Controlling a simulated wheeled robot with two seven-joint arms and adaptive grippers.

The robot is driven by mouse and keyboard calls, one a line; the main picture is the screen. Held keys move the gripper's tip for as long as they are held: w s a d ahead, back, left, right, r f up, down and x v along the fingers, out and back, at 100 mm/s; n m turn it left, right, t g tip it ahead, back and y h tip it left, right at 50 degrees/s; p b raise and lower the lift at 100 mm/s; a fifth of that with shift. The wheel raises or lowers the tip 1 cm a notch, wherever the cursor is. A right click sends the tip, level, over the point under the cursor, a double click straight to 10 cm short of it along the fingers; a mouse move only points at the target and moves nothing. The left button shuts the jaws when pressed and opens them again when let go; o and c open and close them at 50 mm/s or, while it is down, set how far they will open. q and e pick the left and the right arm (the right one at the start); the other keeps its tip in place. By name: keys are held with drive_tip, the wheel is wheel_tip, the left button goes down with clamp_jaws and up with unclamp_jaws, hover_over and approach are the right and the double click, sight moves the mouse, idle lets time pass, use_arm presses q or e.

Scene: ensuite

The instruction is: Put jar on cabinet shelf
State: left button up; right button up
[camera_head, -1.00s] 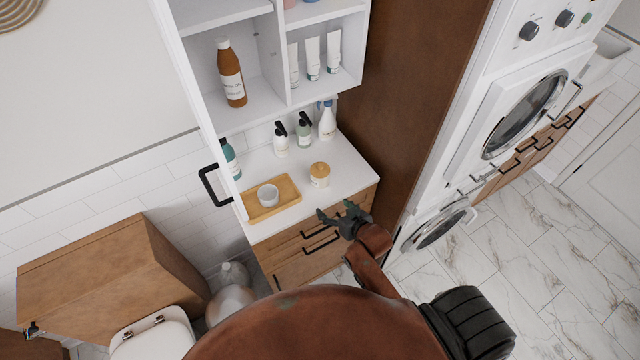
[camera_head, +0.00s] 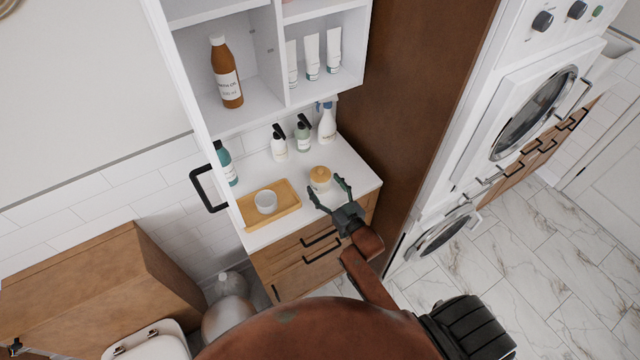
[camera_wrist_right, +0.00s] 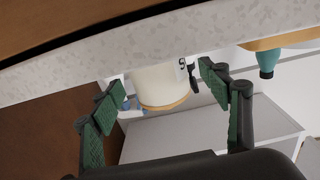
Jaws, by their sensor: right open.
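The jar (camera_head: 320,179) is cream with a wooden lid and stands upright near the right front of the white counter. My right gripper (camera_head: 327,189) is open at the counter's front edge, its fingertips close to either side of the jar. In the right wrist view the jar (camera_wrist_right: 160,84) shows between the two spread fingers (camera_wrist_right: 162,82); I cannot tell whether they touch it. The white wall cabinet's shelf (camera_head: 253,105) is above the counter. My left gripper is not in view.
An amber bottle (camera_head: 226,75) and several white tubes (camera_head: 312,58) stand on the cabinet shelf. Pump bottles (camera_head: 279,145) and a spray bottle (camera_head: 327,122) stand behind the jar. A wooden tray (camera_head: 286,201) with a cup (camera_head: 265,202) is left of it. The cabinet door (camera_head: 192,100) is open.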

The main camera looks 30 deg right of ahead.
drive_tip(key=w, duration=0.3)
drive_tip(key=shift+w+a+f, duration=0.1)
drive_tip(key=shift+w+f, duration=0.05)
drive_tip(key=shift+w, duration=0.05)
drive_tip(key=c, duration=1.4)
drive_tip(key=shift+c, duration=0.7)
drive_tip(key=shift+r, duration=0.2)
